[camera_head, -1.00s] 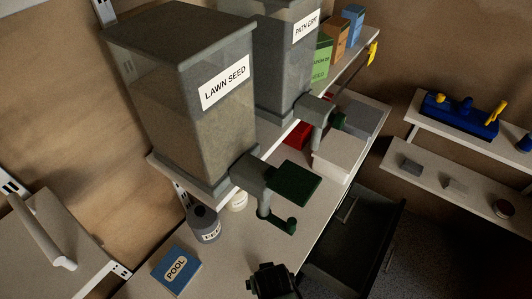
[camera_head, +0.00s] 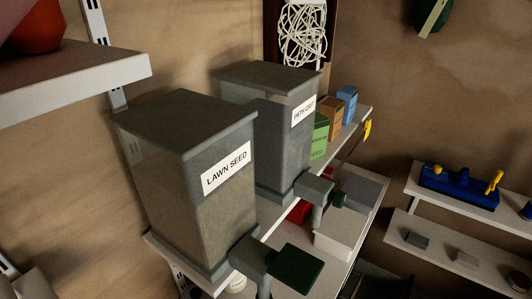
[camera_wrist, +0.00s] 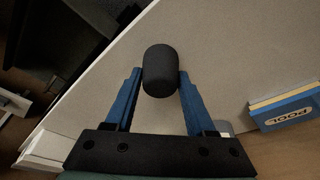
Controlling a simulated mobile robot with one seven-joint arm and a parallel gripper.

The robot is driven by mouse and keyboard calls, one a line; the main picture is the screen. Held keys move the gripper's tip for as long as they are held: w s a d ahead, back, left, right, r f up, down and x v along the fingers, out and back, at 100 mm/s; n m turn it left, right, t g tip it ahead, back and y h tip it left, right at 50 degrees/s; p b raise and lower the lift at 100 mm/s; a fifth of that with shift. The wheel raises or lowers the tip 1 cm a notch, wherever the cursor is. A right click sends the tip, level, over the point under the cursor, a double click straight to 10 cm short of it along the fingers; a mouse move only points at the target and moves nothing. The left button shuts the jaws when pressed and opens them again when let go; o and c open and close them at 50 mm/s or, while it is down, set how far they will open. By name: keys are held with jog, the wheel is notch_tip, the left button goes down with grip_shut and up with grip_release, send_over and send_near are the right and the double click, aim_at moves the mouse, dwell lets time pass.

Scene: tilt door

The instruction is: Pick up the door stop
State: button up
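A dark, rounded cylinder (camera_wrist: 160,70), which looks like the door stop, sits between the blue fingers of my gripper (camera_wrist: 160,84) in the wrist view. Both fingertips appear to touch its sides, so the gripper looks shut on it. The pale worktop shows behind it; I cannot tell how far above the surface it is. My gripper and the cylinder are outside the head view now.
A blue POOL box (camera_wrist: 287,108) lies right of my gripper. The LAWN SEED bin (camera_head: 190,190) and PATH GRIT bin (camera_head: 270,135) stand on a shelf, their spouts jutting out. Small blocks (camera_head: 416,240) sit on a lower right shelf.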

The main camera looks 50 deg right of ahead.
grip_shut()
jog(key=shift+r, duration=0.15)
